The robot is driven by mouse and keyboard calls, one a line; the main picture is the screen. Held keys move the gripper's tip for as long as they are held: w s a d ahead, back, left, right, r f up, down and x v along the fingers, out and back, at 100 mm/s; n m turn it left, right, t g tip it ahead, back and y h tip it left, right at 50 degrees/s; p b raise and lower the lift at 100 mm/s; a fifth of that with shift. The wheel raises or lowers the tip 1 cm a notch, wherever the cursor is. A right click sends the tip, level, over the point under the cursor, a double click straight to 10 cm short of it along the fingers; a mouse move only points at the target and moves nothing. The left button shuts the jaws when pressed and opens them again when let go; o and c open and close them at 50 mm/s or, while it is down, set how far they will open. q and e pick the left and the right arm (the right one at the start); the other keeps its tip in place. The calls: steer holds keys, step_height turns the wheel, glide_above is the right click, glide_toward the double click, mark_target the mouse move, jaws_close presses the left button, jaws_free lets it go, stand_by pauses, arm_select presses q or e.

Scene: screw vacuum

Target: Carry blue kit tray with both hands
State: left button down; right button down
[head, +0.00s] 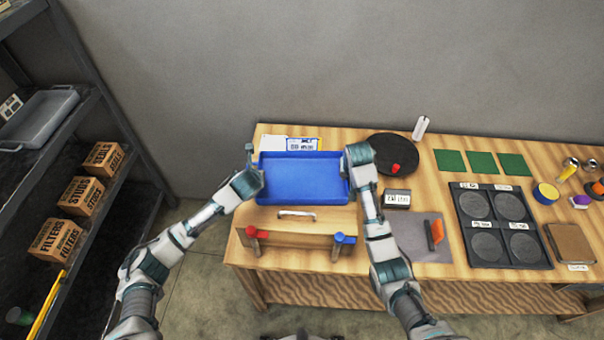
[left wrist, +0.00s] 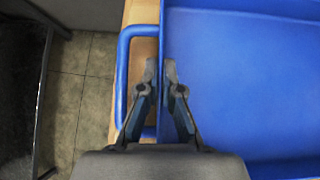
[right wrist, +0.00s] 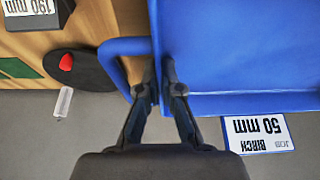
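The blue kit tray (head: 302,181) is empty and looks level over the left part of the wooden table, behind a wooden fixture. It has a loop handle at each end. My left gripper (left wrist: 160,72) is at the tray's left end, its fingertips close together on either side of the rim beside the left handle (left wrist: 123,75). My right gripper (right wrist: 164,78) is at the right end, its fingers pinching the rim beside the right handle (right wrist: 112,62). Both grippers look shut on the tray. I cannot tell whether its underside touches the table.
The wooden fixture (head: 297,228) with red and blue knobs stands in front of the tray. A black round plate (head: 385,150) is close behind my right gripper. A label card (head: 303,144) lies behind the tray. A dark shelf with boxes (head: 85,194) is at left.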

arm_select(q)
steer(key=shift+r, duration=0.1)
arm_select(e)
steer(key=shift+r, duration=0.1)
